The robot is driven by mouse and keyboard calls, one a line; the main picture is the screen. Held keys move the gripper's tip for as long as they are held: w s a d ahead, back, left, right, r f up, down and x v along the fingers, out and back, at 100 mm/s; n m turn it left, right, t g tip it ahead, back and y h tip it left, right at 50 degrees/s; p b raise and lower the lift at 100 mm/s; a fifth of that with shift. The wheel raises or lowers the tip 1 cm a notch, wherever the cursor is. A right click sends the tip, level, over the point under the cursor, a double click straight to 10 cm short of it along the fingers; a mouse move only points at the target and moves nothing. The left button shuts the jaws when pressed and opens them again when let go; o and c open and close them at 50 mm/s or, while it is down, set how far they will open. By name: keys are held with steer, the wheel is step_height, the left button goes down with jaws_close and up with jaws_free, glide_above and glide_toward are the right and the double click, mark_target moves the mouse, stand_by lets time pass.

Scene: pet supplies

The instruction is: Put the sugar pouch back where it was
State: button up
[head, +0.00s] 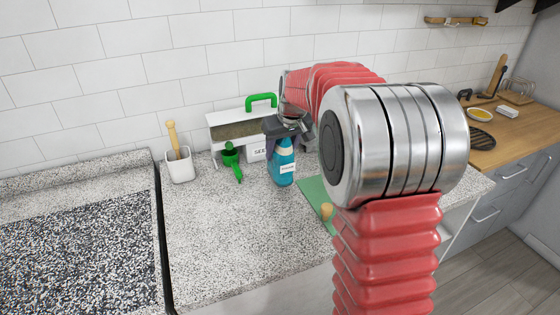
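No sugar pouch can be made out for sure in the head view. A blue bottle-like container (283,168) with a pale top and a small white label stands on the speckled counter; the label is too small to read. My gripper (279,132) is at the upper part of this container, partly behind my arm. I cannot tell whether its fingers touch the container or are in front of or behind it. A white pack (256,150) with lettering starting "SEE" is partly hidden behind the container and gripper.
A white box with a green handle (261,100) stands against the tiled wall. A green mat (314,196) is partly behind my arm. The front counter (215,230) is clear.

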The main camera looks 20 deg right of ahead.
mark_target(287, 141)
steer(key=shift+f, duration=1.8)
steer(key=shift+f, duration=0.1)
steer(key=o, duration=1.2)
steer(key=shift+c, duration=0.2)
steer(key=v, duration=1.1)
steer(key=shift+s+r, duration=0.2)
steer(key=shift+r, duration=0.3)
steer(key=shift+s, duration=0.1)
